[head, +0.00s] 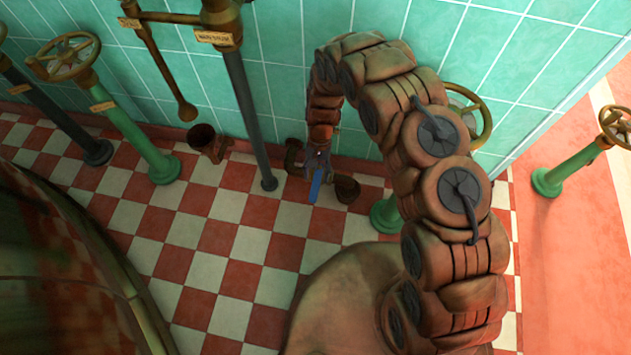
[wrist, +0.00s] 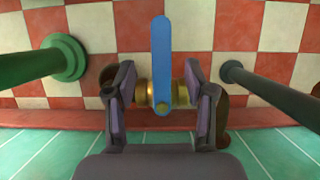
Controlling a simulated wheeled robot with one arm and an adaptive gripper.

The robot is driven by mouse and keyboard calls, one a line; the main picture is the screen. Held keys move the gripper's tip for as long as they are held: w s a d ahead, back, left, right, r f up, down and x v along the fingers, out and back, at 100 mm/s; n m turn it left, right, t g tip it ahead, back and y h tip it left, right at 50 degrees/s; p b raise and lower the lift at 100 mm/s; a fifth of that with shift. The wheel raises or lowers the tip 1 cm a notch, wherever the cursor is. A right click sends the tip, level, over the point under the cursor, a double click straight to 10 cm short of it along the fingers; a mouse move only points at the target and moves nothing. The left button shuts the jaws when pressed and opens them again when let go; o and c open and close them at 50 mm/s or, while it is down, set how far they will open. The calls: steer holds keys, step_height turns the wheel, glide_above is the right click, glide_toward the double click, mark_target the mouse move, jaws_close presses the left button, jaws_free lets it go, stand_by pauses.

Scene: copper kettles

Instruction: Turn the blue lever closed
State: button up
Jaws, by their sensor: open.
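The blue lever (head: 316,186) sticks out from a low valve near the foot of the tiled wall in the head view. In the wrist view the lever (wrist: 161,55) stands straight up the picture from its round pivot, in front of a brass valve body (wrist: 143,93). My gripper (wrist: 160,72) is open, with one finger on each side of the lever's pivot end and a gap on both sides. Whether the fingertips reach the lever's depth is hard to tell. In the head view my gripper (head: 318,158) is small and partly hidden beside the valve.
A dark pipe (head: 250,115) stands left of the valve. A green post with a handwheel (head: 125,120) is further left, and another handwheel (head: 478,115) is partly behind my arm. A copper cup-like pipe end (head: 207,143) is near the wall. Checkered floor (head: 240,240) lies open in front.

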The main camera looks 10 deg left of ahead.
mark_target(317, 177)
steer(key=v, duration=0.6)
steer(key=shift+r, duration=0.2)
steer(key=shift+w, duration=0.1)
